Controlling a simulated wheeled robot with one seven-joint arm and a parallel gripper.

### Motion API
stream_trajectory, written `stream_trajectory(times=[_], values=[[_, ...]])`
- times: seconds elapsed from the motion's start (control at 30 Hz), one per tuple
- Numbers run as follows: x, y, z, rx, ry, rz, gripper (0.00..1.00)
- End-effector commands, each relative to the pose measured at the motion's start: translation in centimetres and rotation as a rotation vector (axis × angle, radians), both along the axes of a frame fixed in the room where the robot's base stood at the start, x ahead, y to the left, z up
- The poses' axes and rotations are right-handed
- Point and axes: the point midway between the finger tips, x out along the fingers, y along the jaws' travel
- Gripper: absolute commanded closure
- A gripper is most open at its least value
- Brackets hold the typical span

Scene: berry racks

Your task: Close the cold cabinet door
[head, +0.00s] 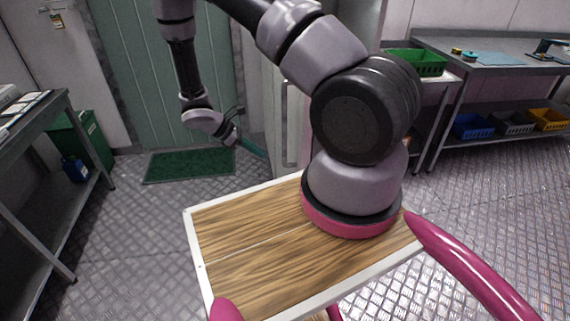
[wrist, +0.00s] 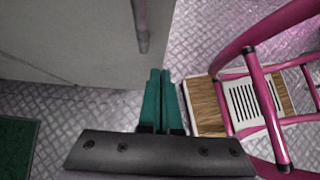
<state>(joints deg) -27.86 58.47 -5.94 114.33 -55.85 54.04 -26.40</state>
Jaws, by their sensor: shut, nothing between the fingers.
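The pale cold cabinet door (head: 293,150) stands upright behind my arm in the head view, with a vertical bar handle (head: 285,125). My arm hides much of the cabinet, so how far the door stands open is unclear. In the wrist view a pale door panel (wrist: 70,40) fills the upper left, and the grey handle (wrist: 142,25) hangs at its right part. My gripper (head: 262,153) has green fingers, shut and empty, left of the handle in the head view. In the wrist view the shut fingertips (wrist: 160,72) point toward the panel's lower edge, below the handle; contact cannot be told.
A green door (head: 165,80) and green mat (head: 190,165) are behind. A steel bench (head: 35,115) stands left, with a green bin (head: 92,138). A bench with trays (head: 490,70) and a green crate (head: 425,62) stand right. Floor between is clear.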

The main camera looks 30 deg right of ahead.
Motion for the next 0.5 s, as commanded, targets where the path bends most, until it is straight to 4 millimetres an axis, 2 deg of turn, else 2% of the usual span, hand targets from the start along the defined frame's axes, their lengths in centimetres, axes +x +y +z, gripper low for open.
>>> stream_trajectory(times=[0.17, 0.5], values=[[-0.4, -1.2, -1.3, -0.006, 0.007, 0.004, 1.00], [-1.7, -6.0, -6.3, -0.004, 0.007, 0.001, 1.00]])
